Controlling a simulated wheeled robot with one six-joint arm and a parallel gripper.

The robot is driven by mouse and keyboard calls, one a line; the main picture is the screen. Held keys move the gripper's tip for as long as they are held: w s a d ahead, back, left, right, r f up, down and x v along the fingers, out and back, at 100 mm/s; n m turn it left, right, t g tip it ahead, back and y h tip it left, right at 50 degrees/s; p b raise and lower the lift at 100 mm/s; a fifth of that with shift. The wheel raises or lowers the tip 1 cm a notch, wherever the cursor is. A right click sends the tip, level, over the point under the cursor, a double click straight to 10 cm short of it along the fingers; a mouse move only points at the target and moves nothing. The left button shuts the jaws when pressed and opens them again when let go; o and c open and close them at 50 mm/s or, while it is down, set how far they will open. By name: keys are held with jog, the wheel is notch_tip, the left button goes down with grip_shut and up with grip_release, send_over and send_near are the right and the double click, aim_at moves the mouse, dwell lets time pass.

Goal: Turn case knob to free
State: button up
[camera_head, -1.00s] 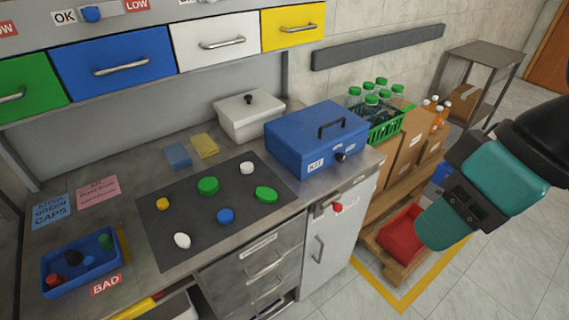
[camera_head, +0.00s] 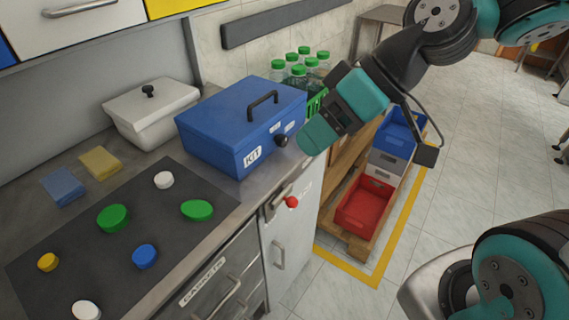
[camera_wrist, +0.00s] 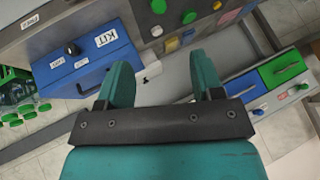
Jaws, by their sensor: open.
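The blue case (camera_head: 225,125), marked KIT, stands closed on the worktop with a black handle on its lid. Its round black knob (camera_head: 281,140) is on the front face, with two small white labels above it. The knob's setting is too small to read. In the wrist view the case (camera_wrist: 90,75) is at the upper left, its knob (camera_wrist: 72,48) left of my fingers. My gripper (camera_head: 312,140) appears just right of the knob in the head view. In the wrist view my gripper (camera_wrist: 161,62) has its two teal fingers wide apart with nothing between them.
A white cabinet with a red knob (camera_head: 292,202) is below the case. A white lidded box (camera_head: 150,112) stands behind left. A dark mat (camera_head: 120,245) holds several coloured caps. Green-capped bottles (camera_head: 300,65) stand behind the case. Red and blue bins are on the floor pallet.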

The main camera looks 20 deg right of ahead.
jog(key=w+d+f+t+y+b, duration=0.1)
jog(key=w+d+f+t+b, duration=0.35)
jog(key=f, duration=0.45)
jog(key=m+t+b, duration=0.2)
jog(key=t+b, duration=0.2)
jog(key=b, duration=0.5)
send_near(285, 142)
jog(key=x, duration=0.9)
jog(key=shift+w+a+f+p, duration=0.1)
jog(key=shift+w+p, duration=0.2)
jog(key=shift+p, duration=0.05)
jog(key=c, duration=0.9)
